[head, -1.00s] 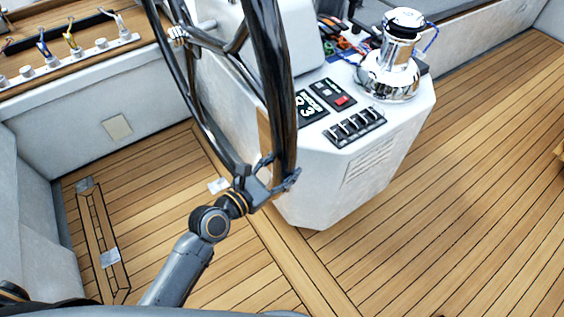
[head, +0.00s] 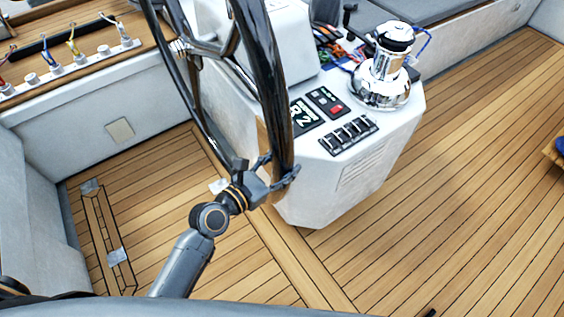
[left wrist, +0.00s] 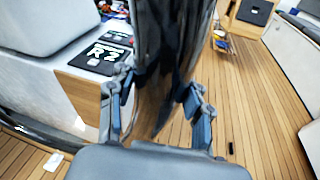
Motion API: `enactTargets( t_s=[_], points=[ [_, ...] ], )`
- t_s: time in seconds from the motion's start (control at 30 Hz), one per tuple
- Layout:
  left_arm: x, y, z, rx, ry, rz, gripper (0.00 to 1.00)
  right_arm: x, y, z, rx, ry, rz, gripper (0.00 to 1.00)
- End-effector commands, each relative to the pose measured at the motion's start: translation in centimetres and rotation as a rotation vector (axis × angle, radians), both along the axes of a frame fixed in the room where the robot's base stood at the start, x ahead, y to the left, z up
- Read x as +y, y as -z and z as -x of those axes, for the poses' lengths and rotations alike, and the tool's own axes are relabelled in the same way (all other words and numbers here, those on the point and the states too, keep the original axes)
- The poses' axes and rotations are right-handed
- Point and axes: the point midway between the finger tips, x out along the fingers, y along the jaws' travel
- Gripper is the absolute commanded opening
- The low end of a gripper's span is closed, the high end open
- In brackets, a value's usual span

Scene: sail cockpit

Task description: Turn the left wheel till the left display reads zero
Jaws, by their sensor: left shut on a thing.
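The left wheel (head: 266,90) is a large dark, glossy rim with spokes, seen edge-on in the head view. My left gripper (head: 268,180) is shut on the lower part of its rim. In the left wrist view the rim (left wrist: 168,60) stands between my two fingers (left wrist: 158,105). The left display (head: 304,117) is a dark panel on the white console, and it appears to read R2. My right gripper is not in view.
The white console (head: 355,170) carries a row of switches (head: 348,135), a small panel with a red button (head: 328,102) and a chrome winch (head: 383,75). The teak deck (head: 450,190) at right is mostly clear.

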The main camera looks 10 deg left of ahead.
Motion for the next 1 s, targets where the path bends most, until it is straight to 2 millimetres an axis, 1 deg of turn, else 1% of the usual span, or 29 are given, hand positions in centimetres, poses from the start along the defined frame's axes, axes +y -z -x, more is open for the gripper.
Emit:
enactTargets(
  t_s=[0.03, 0.17, 0.2, 0.3, 0.6, 0.7, 0.83, 1.0],
  points=[
    [0.1, -0.3, -0.2, -0.011, -0.003, -0.004, 0.00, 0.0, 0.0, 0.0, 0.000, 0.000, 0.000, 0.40],
    [0.1, -0.2, -0.1, -0.010, -0.003, -0.005, 0.00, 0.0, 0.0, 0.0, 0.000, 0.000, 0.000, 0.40],
    [0.1, -0.2, -0.1, -0.010, -0.003, -0.005, 0.51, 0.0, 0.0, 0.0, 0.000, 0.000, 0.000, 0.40],
    [0.1, -0.2, -0.1, -0.007, -0.002, -0.004, 0.71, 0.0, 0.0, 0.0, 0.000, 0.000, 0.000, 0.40],
    [0.0, 0.0, 0.0, -0.001, 0.000, -0.001, 0.71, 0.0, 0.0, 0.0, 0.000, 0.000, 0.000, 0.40],
    [0.3, 0.0, 0.4, 0.000, 0.000, -0.001, 0.71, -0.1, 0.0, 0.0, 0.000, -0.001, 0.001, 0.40],
    [1.4, -0.3, 1.9, 0.001, 0.001, -0.003, 0.71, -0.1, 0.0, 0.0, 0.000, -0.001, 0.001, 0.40],
    [3.5, -1.0, 4.9, 0.002, 0.001, -0.005, 0.71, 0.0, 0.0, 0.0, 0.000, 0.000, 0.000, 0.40]
  ],
)
